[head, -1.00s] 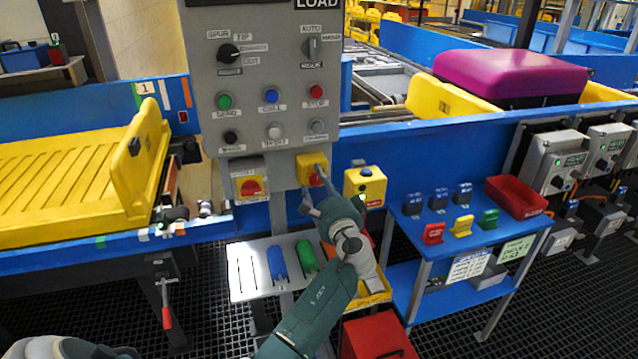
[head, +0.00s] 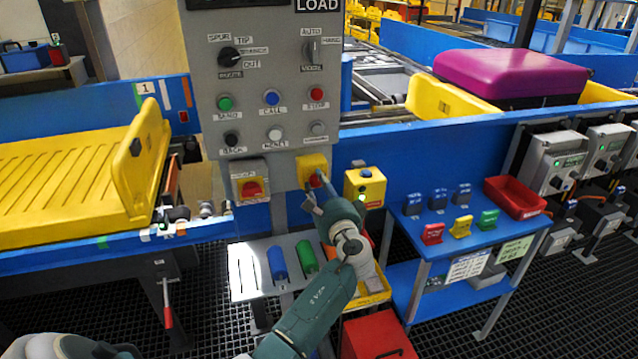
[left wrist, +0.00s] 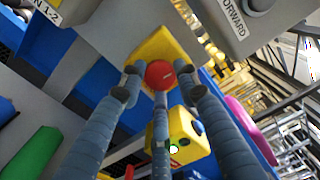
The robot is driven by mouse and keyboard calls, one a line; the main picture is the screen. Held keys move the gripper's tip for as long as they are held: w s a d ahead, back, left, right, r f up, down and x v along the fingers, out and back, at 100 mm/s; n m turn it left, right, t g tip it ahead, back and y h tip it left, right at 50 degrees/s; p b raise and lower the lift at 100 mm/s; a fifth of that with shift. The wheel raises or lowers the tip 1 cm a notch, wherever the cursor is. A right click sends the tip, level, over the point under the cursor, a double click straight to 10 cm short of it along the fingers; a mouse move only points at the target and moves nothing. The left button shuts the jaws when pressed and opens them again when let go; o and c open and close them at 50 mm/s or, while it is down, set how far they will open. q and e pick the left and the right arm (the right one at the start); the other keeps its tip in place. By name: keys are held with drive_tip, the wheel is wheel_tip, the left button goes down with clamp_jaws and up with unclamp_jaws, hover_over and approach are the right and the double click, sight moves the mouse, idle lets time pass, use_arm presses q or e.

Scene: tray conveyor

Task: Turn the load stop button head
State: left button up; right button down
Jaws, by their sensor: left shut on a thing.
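The load stop button is a round red head (left wrist: 160,75) on a yellow box, seen between my fingers in the left wrist view. In the head view its yellow box (head: 312,163) sits at the lower right of the grey LOAD panel, with the red head partly hidden by my fingers. My left gripper (head: 314,188) reaches up to it from below. In the left wrist view, the left gripper's fingers (left wrist: 158,92) close around the red head, two at its sides and one below. My right gripper is not in view.
A red-and-yellow rotary switch (head: 251,187) sits left of the button. A yellow box (head: 366,186) with a blue button and a green light is close on the right. Above, the grey panel (head: 262,62) carries several knobs and buttons. A blue table (head: 408,252) stands at right.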

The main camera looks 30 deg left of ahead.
use_arm(q)
drive_tip(key=m+p, duration=0.2)
drive_tip(key=m, duration=0.2)
drive_tip(key=shift+r, duration=0.1)
drive_tip(key=shift+m+p, duration=0.5)
drive_tip(key=shift+m, duration=0.1)
drive_tip(key=o, duration=1.2)
drive_tip(key=v, duration=1.2)
